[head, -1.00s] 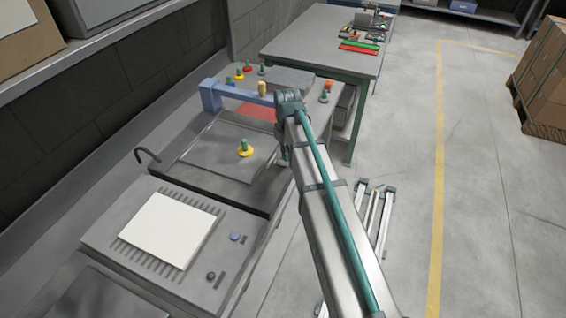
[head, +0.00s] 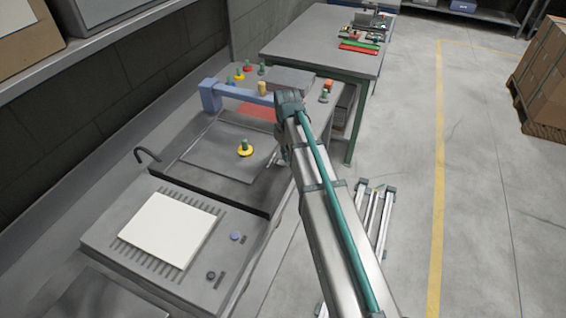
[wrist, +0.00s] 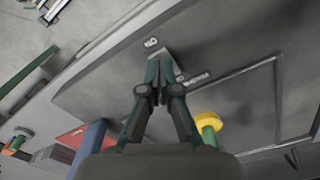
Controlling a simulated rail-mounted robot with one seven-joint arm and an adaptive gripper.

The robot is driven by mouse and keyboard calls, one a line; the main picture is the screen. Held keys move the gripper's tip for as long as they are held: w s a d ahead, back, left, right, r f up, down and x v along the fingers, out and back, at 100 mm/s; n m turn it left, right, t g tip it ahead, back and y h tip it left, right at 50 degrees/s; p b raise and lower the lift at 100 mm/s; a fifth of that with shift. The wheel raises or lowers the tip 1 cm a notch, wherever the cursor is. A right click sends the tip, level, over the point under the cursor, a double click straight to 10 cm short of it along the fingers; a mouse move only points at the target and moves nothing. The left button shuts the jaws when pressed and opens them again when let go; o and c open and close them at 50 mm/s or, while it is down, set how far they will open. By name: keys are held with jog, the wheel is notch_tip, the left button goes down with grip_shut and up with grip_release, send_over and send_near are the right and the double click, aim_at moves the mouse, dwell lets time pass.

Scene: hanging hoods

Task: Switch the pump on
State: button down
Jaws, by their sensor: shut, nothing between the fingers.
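In the wrist view my gripper (wrist: 159,72) is shut and empty. Its fingertips are over a dark panel, right at a small pale piece (wrist: 177,69) that looks like the pump switch. Small white labels, upside down in this view, lie on either side of it; one looks like "ON" (wrist: 151,43). The fingertips cover part of the pale piece, so I cannot tell its position or whether they touch it. In the head view my arm hides the switch and most of the gripper.
A knob with a yellow base (head: 245,150) stands on the dark plate left of my arm. A blue bracket arm (head: 236,92) spans behind it, near several coloured knobs. A pale square plate (head: 168,229) lies nearer. The floor at right is mostly clear.

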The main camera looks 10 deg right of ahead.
jog(key=shift+f+b, duration=0.4)
jog(key=shift+f, duration=0.65)
dwell(0.4)
jog(key=shift+r, duration=0.1)
jog(key=shift+r+p, duration=2.5)
jog(key=shift+r, duration=0.95)
jog(key=shift+f, duration=0.1)
